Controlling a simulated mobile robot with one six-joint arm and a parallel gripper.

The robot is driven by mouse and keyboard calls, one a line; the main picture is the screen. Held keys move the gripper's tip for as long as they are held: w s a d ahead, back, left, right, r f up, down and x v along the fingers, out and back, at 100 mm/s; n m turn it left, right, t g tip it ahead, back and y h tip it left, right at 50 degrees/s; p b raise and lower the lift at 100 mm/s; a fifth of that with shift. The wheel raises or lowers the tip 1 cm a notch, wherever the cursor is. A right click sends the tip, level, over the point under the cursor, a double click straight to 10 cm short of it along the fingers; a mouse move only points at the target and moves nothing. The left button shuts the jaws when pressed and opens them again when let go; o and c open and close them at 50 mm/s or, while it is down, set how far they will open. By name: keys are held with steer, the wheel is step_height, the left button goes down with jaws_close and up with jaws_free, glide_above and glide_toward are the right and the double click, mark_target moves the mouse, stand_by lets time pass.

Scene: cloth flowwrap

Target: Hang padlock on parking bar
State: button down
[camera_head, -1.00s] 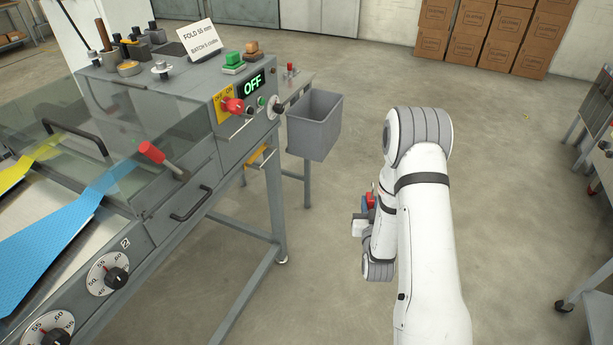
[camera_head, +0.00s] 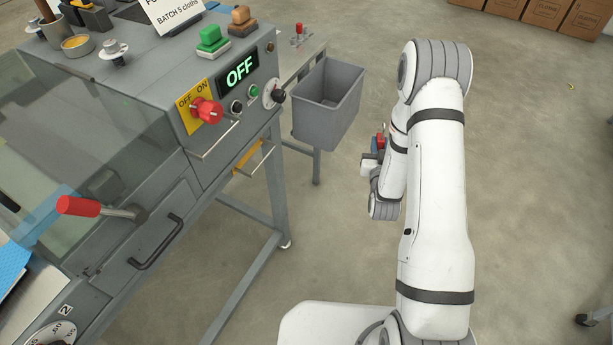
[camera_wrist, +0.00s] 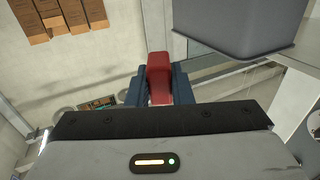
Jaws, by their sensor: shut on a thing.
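The red padlock (camera_wrist: 158,70) is held between the blue fingers of my gripper (camera_wrist: 157,88) in the wrist view. Its shackle cannot be made out. In the head view my gripper (camera_head: 376,148) is a small, partly hidden shape beside my arm, right of the machine and clear of it. A thin metal bar (camera_head: 217,142) sticks out of the machine's front panel, below the red switch knob (camera_head: 207,111) on the yellow OFF/ON plate. It looks like the parking bar, and nothing hangs on it. The display (camera_head: 240,71) reads OFF.
A grey bin (camera_head: 328,105) stands between the panel and my arm; it also looms at the top of the wrist view (camera_wrist: 240,25). A red-gripped lever (camera_head: 90,208) and a dark handle (camera_head: 155,243) project from the machine.

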steer(key=shift+d+r, duration=0.1)
steer(key=shift+d, duration=0.05)
steer(key=shift+w, duration=0.1)
steer(key=shift+a+b, duration=0.3)
steer(key=shift+b, duration=0.15)
steer(key=s+a+n+g+y+b, duration=0.35)
steer(key=a+n+y+b, duration=0.35)
steer(key=a+y+b, duration=0.35)
steer(key=s+a+f+n+g+y+b, duration=0.2)
steer(key=s+a+n+g+y+b, duration=0.4)
steer(key=s, duration=0.6)
steer(key=a+g+b, duration=0.1)
steer(key=a+b, duration=0.1)
steer(key=b, duration=0.1)
steer(key=shift+s+a+f, duration=0.15)
steer(key=shift+s+a, duration=0.2)
steer(key=shift+d+g, duration=0.1)
steer(key=shift+g, duration=0.15)
